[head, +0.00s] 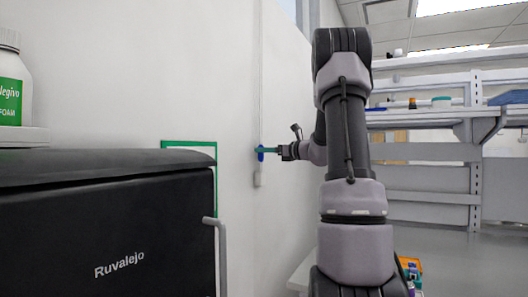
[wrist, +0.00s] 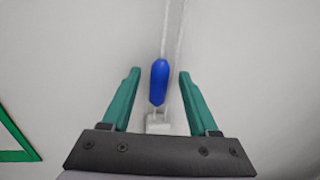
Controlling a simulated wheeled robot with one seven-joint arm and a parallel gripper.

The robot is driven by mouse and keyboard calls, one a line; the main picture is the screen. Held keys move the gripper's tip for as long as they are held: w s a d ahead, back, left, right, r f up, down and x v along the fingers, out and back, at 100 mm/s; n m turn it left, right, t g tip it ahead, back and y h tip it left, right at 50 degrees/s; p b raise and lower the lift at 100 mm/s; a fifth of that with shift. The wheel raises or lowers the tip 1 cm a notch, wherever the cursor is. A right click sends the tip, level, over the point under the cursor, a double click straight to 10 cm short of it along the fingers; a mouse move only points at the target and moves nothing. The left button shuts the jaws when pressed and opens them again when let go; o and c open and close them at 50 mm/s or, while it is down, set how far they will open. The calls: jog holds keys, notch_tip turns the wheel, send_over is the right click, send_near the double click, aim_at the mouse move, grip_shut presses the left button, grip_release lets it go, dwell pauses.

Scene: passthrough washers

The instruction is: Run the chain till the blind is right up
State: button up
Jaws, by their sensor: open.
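The blind's chain (head: 261,75) hangs as a thin pale line down the white wall; it also shows in the wrist view (wrist: 176,35). A blue grip piece (wrist: 158,82) is on the chain, with a small pale holder (wrist: 158,122) below it on the wall. My gripper (wrist: 157,76) is open, with one green finger on each side of the blue piece and a gap on both sides. In the head view my gripper (head: 262,150) is at the blue piece by the wall. The blind itself is not clearly in view.
A black Ruvalejo machine (head: 110,235) with a grey handle (head: 222,250) stands at the left front. A green frame (head: 190,143) is on the wall behind it. White shelving (head: 430,180) stands at the right. A white bottle (head: 12,80) is at the far left.

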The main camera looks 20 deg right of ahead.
jog(key=shift+w+a, duration=0.2)
jog(key=shift+w, duration=0.2)
grip_shut()
dwell(1.2)
